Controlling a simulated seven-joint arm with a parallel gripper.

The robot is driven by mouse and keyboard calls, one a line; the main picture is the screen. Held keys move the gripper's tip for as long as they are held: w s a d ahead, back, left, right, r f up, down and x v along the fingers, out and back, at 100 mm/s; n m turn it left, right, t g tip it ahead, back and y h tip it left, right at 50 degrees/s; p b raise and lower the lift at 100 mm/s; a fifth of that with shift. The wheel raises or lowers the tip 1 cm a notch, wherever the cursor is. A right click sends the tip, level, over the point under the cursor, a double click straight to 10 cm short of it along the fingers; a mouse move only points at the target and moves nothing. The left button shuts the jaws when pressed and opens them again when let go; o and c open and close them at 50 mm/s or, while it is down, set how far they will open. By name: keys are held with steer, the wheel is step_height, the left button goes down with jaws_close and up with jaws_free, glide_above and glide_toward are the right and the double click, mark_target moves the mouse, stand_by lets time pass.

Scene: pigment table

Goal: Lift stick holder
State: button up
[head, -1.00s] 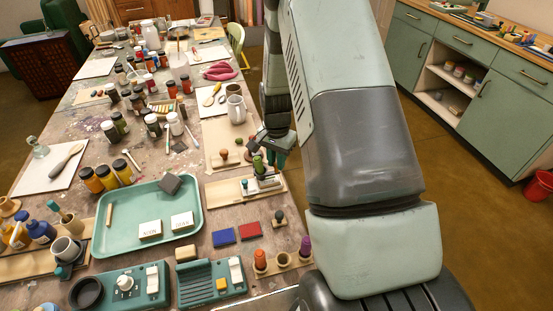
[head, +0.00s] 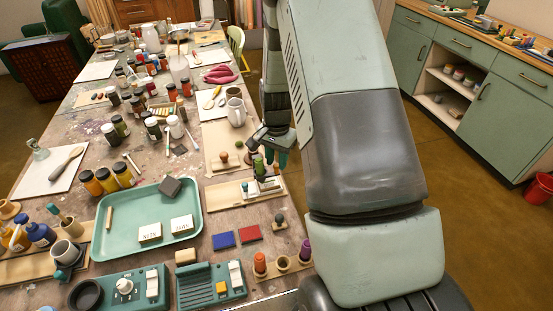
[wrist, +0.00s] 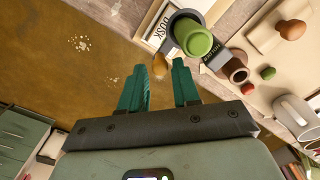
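A grey ring-shaped holder (wrist: 178,22) with a green cylindrical stick (wrist: 197,40) in it is at the top middle of the wrist view. The green stick also shows in the head view (head: 259,166), on a pale board right of the tray. In the head view my gripper (head: 278,157) is partly hidden by my arm, just beyond the green stick.
A board marked "DUSK" (wrist: 156,30) lies beside the grey holder. A white mug (wrist: 296,116) and a brown cup (wrist: 235,67) are to the right. A green tray (head: 125,235), red pad (head: 249,232) and blue pad (head: 223,239) lie nearer. Floor is open beyond the table's right edge.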

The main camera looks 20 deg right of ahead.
step_height(320, 180, up, 10)
steer(key=shift+r, duration=0.25)
stand_by(0.4)
step_height(320, 180, up, 9)
steer(key=n+t, duration=0.1)
steer(key=n, duration=0.1)
glide_above(276, 165)
steer(key=s+a, duration=0.1)
steer(key=s, duration=0.2)
steer(key=s+a+r+n+t, duration=0.2)
steer(key=s+r, duration=0.5)
steer(key=r, duration=0.2)
steer(key=s+a+r+n+t, duration=0.1)
steer(key=s+r+n, duration=0.1)
steer(key=s, duration=0.6)
steer(key=s+a+r+n+t, duration=0.1)
steer(key=s+r+n, duration=0.2)
steer(key=s, duration=0.6)
steer(key=shift+r+t, duration=0.3)
steer(key=shift+r, duration=0.3)
